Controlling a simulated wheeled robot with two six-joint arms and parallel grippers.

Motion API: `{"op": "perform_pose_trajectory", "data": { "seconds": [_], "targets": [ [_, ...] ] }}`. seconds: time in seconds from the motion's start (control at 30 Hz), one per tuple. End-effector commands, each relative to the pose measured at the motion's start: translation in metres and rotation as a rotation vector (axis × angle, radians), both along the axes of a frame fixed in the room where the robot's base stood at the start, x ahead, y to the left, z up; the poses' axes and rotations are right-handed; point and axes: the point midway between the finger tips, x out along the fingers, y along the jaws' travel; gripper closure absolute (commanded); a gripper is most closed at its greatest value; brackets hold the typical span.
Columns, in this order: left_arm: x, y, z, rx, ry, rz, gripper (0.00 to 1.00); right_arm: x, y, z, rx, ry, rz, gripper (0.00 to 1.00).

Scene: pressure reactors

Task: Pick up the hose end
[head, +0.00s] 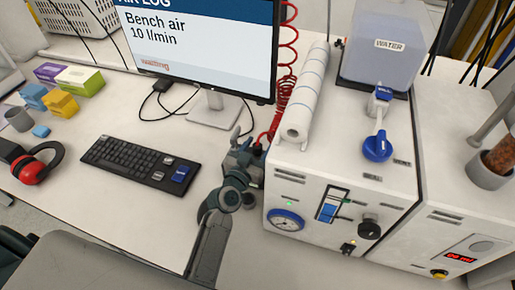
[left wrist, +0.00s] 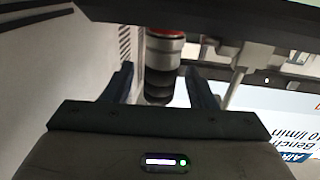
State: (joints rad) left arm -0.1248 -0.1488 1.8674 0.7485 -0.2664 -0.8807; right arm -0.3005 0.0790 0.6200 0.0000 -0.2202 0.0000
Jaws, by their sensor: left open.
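A red coiled hose (head: 284,82) hangs between the monitor and the white reactor cabinet. Its lower part runs down to my left gripper (head: 243,147), which hides its end in the head view. In the left wrist view, a dark ribbed cylinder with a red and silver band (left wrist: 162,62), apparently the hose end, sits between the fingers of my left gripper (left wrist: 161,84). The fingers are open, one on each side of it. I cannot tell whether either finger touches it. My right gripper is not in view.
The white cabinet (head: 330,170) with gauge and knobs stands close right of my left gripper. The monitor (head: 200,45) and its stand are behind, the keyboard (head: 140,163) to the left. A white roll (head: 306,95) and water tank (head: 385,50) are on the cabinet.

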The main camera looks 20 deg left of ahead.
Motion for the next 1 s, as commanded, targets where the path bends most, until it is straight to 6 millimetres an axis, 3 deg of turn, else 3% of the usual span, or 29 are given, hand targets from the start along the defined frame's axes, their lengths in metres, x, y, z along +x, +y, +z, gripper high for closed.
{"op": "perform_pose_trajectory", "data": {
  "seconds": [0.1, 0.37, 0.73, 1.0],
  "targets": [
    [0.0, 0.0, 0.0, 0.0, 0.0, 0.0, 0.49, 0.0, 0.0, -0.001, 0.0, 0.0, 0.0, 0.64],
    [-0.001, 0.0, 0.0, 0.0, 0.0, 0.0, 1.0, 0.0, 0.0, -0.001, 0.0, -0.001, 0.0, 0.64],
    [-0.001, 0.0, 0.004, 0.0, -0.001, -0.001, 1.0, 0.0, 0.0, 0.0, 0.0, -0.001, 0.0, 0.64],
    [0.0, 0.0, 0.028, 0.0, -0.003, -0.001, 1.0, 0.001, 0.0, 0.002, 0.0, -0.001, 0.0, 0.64]
  ]
}}
